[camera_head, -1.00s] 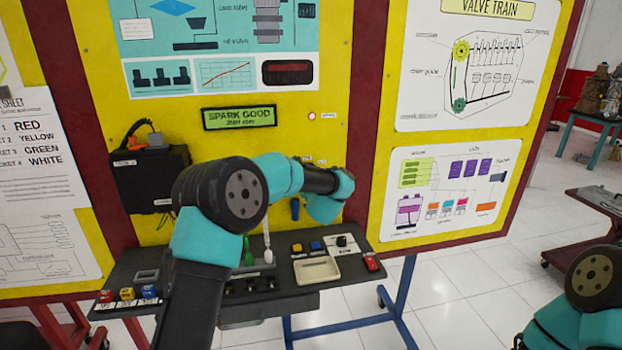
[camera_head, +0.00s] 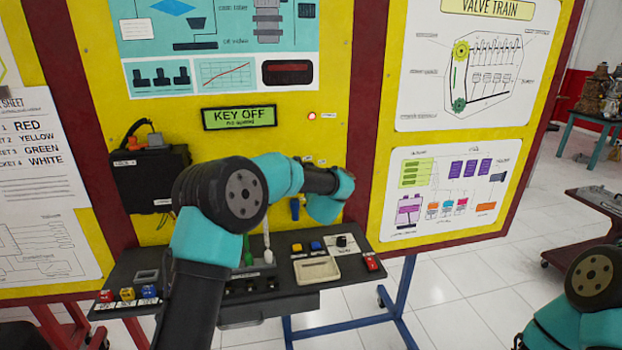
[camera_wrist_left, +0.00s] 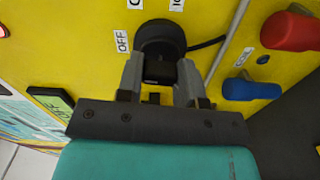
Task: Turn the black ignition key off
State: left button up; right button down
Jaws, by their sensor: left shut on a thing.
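The black ignition key (camera_wrist_left: 160,70) sits in its round black switch (camera_wrist_left: 160,36) on the yellow panel in the left wrist view. An OFF label (camera_wrist_left: 121,41) is beside the switch. My left gripper (camera_wrist_left: 160,78) is shut on the key, one finger on each side. In the head view, my left arm hides the key and this gripper. The green display (camera_head: 240,117) on the panel reads KEY OFF. My right arm shows only in part at the lower right of the head view; its gripper is out of frame.
A red lever (camera_wrist_left: 289,31) and a blue lever (camera_wrist_left: 250,90) stick out to the right of the key in the left wrist view. A dark shelf with buttons, a cream tray (camera_head: 317,271) and small colored blocks (camera_head: 127,294) lies below the panel.

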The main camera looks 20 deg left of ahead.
pick_arm(q)
jog(key=shift+n, duration=0.6)
jog(key=o, duration=0.9)
jog(key=shift+o, duration=0.2)
jog(key=shift+s, duration=0.1)
jog(key=v, duration=1.7)
jog(key=shift+s+d, duration=0.1)
